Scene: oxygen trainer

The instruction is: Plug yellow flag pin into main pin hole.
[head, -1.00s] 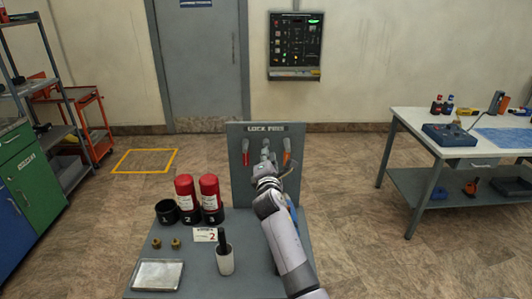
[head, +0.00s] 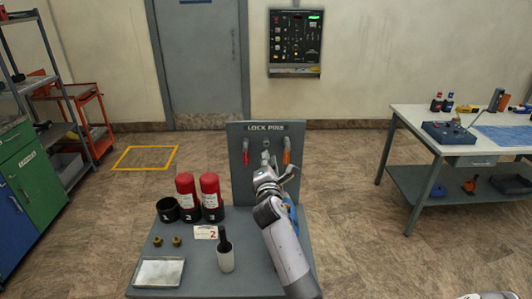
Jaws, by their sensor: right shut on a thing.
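The grey LOCK PINS board (head: 240,190) stands upright at the back of the near table. My right gripper (head: 266,160) is in front of the board's middle, between these two flags. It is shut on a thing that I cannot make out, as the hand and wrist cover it. No yellow flag shows clearly, and the main pin hole cannot be made out.
A workbench (head: 466,150) stands at the right. Floor between is clear.

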